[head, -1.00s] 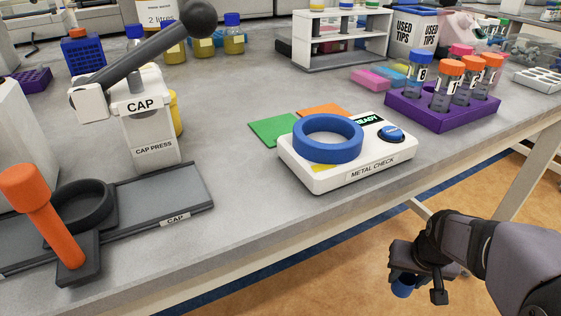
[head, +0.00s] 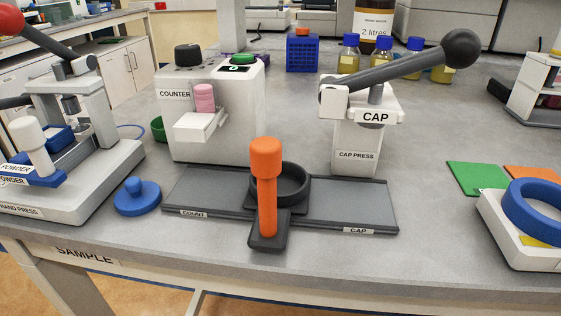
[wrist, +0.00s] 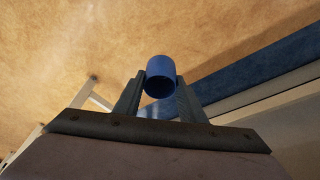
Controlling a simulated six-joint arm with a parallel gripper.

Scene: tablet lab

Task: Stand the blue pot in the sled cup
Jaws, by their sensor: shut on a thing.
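The blue pot (wrist: 160,70) is a small round pot in the wrist view, between the fingers of my gripper (wrist: 161,82). My gripper is shut on it and holds it over the floor, beside the bench edge. Neither the gripper nor the pot shows in the head view. The sled cup (head: 293,184) is a dark round ring on the sled, behind the orange handle (head: 267,190). The sled sits about midway on its grey track (head: 350,205), between the COUNT and CAP labels. The handle hides part of the cup, and its inside looks empty where visible.
The counter (head: 215,135) stands behind the track's left part, the cap press (head: 357,150) behind its right. A blue knobbed lid (head: 137,197) and the hand press (head: 70,190) are left. The metal check (head: 510,240) with its blue ring is right. The bench front is clear.

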